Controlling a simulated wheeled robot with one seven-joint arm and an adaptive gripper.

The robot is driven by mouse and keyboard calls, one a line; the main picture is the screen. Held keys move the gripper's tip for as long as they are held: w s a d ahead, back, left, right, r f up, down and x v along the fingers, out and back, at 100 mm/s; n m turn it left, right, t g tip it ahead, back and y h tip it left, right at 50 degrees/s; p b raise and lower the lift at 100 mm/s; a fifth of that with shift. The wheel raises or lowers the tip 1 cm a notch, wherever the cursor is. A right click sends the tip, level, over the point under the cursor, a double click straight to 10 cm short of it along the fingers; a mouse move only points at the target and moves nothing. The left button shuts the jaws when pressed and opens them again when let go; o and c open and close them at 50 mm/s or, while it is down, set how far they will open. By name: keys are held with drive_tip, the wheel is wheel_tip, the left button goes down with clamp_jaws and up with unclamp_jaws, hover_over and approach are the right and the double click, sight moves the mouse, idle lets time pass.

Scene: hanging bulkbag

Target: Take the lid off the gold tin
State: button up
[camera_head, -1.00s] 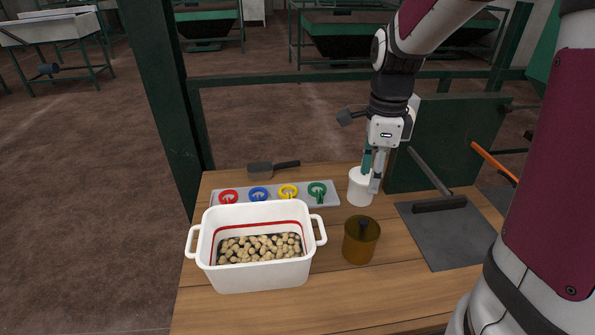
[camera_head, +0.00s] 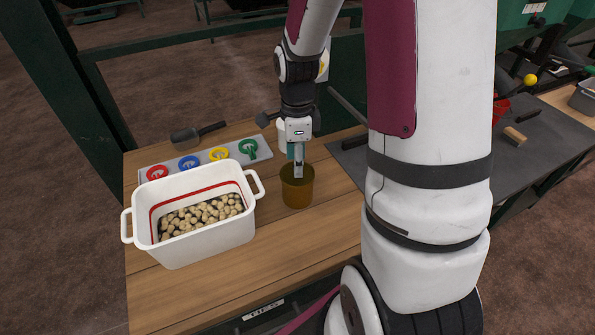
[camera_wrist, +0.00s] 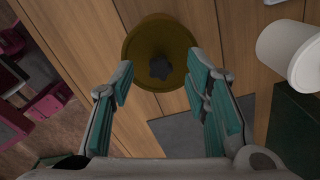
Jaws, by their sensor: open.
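The gold tin (camera_head: 297,191) stands upright on the wooden table, right of the white tub. In the wrist view the gold tin (camera_wrist: 142,43) is seen from above, its round lid bearing a dark star-shaped knob (camera_wrist: 161,68) in the middle. My gripper (camera_head: 298,174) is over the tin in the head view and hides the knob there. In the wrist view my gripper (camera_wrist: 160,84) is open and empty, its teal-padded fingers apart on either side of the knob's line. I cannot tell whether the fingertips are level with the knob.
A white tub (camera_head: 205,240) of pale round pieces stands left of the tin. A white canister (camera_wrist: 290,50) is close by, mostly hidden behind my gripper in the head view. Coloured rings (camera_head: 219,155) lie on a grey tray behind the tub. The table in front is clear.

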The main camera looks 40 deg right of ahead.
wheel_tip(320, 180, down, 2)
drive_tip(key=shift+f, duration=0.1)
clamp_jaws()
idle(0.4)
